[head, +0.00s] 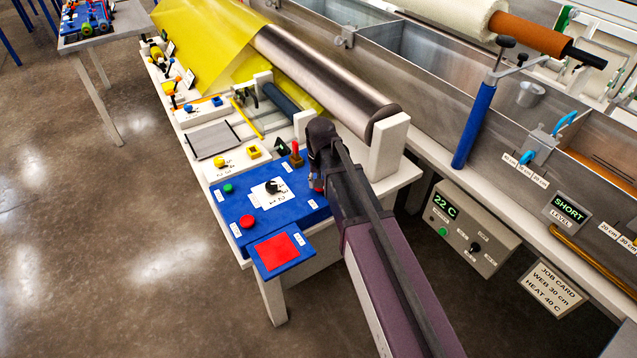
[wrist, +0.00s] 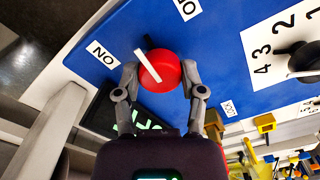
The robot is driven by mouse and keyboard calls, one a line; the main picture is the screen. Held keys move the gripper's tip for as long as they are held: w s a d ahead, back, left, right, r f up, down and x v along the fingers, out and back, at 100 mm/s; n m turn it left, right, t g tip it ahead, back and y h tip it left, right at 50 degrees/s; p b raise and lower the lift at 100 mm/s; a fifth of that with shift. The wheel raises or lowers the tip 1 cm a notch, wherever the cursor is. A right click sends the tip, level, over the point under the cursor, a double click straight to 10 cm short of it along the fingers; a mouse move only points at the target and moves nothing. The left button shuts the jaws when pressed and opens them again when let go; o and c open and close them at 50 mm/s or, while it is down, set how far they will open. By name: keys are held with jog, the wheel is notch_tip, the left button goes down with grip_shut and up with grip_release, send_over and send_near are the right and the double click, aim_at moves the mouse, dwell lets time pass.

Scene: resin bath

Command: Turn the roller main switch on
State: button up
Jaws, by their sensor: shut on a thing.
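The roller main switch is a red round knob (wrist: 162,72) with a white pointer bar on the blue control panel (wrist: 205,60). In the wrist view the pointer slants to the upper left. An upside-down ON label (wrist: 103,54) lies left of the knob; another label (wrist: 187,8), partly cut off, lies above it. My gripper (wrist: 160,80) has a finger on each side of the knob and is shut on it. In the head view my gripper (head: 317,172) is over the panel's right edge and hides most of the knob.
The blue panel also bears a numbered black dial (head: 273,187), a green button (head: 228,188) and a red button (head: 247,221). A red pad (head: 277,252) is in front. A white roller post (head: 390,147) stands close right of my arm. Open floor lies left.

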jog(key=n, duration=0.4)
jog(key=shift+n, duration=0.4)
jog(key=n, duration=0.4)
jog(key=shift+n, duration=0.3)
jog(key=shift+a, duration=0.1)
jog(key=o, duration=1.1)
jog(key=shift+o, duration=0.2)
jog(key=shift+r, duration=0.1)
